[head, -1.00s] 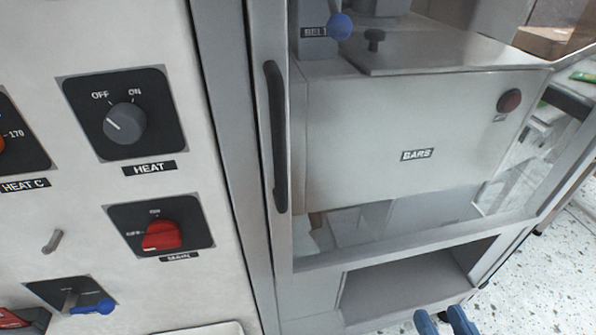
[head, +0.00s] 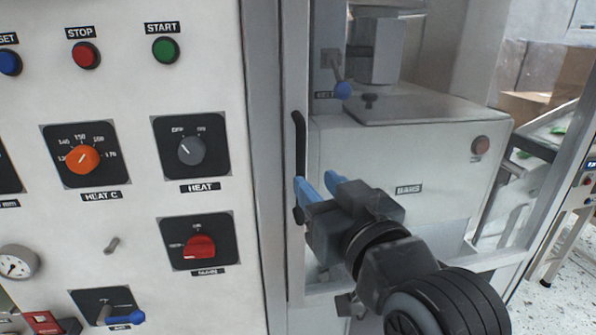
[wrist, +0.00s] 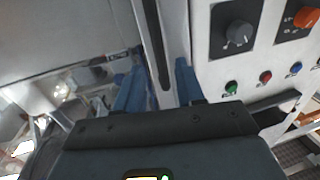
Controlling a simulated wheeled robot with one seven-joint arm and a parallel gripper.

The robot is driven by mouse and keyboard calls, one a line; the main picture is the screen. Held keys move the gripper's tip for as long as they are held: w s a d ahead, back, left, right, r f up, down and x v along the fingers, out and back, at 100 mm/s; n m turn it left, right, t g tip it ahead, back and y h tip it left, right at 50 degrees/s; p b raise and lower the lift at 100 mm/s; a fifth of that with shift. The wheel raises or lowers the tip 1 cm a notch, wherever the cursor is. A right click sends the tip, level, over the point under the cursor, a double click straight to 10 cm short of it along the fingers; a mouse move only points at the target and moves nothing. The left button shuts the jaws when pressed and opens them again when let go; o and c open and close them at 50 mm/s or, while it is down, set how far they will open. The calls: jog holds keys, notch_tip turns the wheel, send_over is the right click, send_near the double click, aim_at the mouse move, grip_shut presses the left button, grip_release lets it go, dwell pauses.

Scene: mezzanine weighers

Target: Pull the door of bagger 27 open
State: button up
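The door of the bagger (head: 292,70) is a clear panel in a grey frame and appears closed. Its handle is a black upright bar (head: 299,140) on the frame's left side. My gripper (head: 316,182) is at the handle's lower half, its blue fingers apart and empty. In the wrist view the handle (wrist: 153,40) runs down between the two fingers of my gripper (wrist: 160,85), with a gap to each. One finger covers part of the handle in the head view. Whether the fingertips reach past the bar is hard to tell. No number 27 is readable.
A control panel (head: 140,240) with knobs, a red main switch (head: 200,247) and push buttons is left of the door. Behind the clear panel are a BARS housing (head: 400,150) and a blue-knobbed lever (head: 342,90). Speckled floor (head: 560,290) is free at right.

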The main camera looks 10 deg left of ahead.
aim_at(303, 170)
jog(key=p+x, duration=0.1)
jog(key=x, duration=0.6)
jog(key=shift+w, duration=0.15)
grip_shut()
dwell(0.4)
